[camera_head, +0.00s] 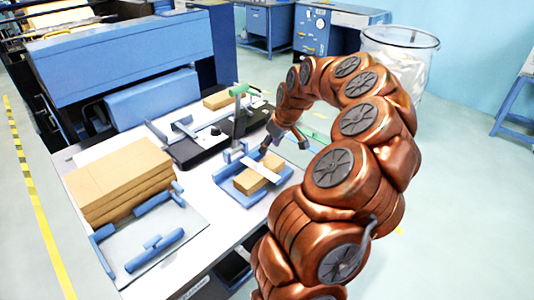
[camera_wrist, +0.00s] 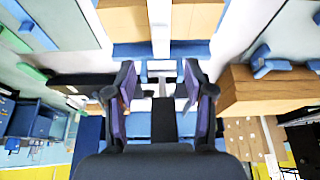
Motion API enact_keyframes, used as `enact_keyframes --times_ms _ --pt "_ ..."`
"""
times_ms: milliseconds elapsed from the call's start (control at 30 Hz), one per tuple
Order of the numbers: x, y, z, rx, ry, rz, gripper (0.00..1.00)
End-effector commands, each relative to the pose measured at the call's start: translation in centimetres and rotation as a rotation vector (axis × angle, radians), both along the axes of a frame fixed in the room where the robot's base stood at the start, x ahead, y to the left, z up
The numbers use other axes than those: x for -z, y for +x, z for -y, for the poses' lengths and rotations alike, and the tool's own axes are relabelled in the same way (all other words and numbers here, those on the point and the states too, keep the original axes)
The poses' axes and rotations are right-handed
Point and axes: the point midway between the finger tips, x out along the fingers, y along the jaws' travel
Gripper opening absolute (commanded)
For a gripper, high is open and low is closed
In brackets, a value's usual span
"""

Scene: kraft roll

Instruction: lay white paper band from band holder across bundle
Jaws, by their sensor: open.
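The brown bundle (camera_head: 250,182) sits in a blue cradle on the table. It also shows at the top of the wrist view (camera_wrist: 196,20). The white paper band (camera_head: 262,170) runs across the top of the bundle, and in the wrist view the band (camera_wrist: 160,28) crosses its middle. One end reaches toward the small blue band holder (camera_head: 233,154) behind the cradle; I cannot tell whether it is still in it. My gripper (camera_head: 284,144) is above the table close to the bundle and holder. In the wrist view its fingers (camera_wrist: 159,88) are apart with nothing gripped between them.
A stack of brown kraft sheets (camera_head: 118,180) stands at the table's left. A grey board with blue guides (camera_head: 155,250) lies in front of it. A black device with a green-topped post (camera_head: 238,92) stands behind the cradle. A clear bin (camera_head: 400,50) is beyond my arm.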

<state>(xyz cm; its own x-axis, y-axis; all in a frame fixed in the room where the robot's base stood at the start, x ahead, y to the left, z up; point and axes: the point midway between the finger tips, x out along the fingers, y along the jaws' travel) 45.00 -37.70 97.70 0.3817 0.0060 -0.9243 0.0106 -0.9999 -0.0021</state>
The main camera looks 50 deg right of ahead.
Motion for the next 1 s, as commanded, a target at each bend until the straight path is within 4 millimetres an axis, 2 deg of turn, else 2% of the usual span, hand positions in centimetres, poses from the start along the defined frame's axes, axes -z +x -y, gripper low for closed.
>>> enact_keyframes --times_ms 267,367,467,567,600,667,700,800,900,1000 --pt "-0.9 -0.3 -0.1 -0.001 0.001 0.002 0.53" --pt "-1.4 0.1 -1.2 -0.017 0.004 0.002 0.53" --pt "-2.8 0.9 -4.9 -0.059 0.015 -0.006 0.53" --pt "-4.7 1.3 -10.7 -0.122 0.032 -0.034 0.53" --pt "-5.4 1.1 -13.5 -0.147 0.038 -0.05 0.53" --pt "-6.1 0.3 -17.3 -0.179 0.047 -0.082 0.53" --pt "-6.6 -0.4 -19.6 -0.196 0.048 -0.102 0.53" --pt "-7.1 -2.9 -24.9 -0.224 0.052 -0.164 0.53" --pt "-7.1 -6.4 -29.3 -0.232 0.048 -0.239 0.53" --pt "-6.7 -10.3 -32.6 -0.219 0.038 -0.312 0.53"
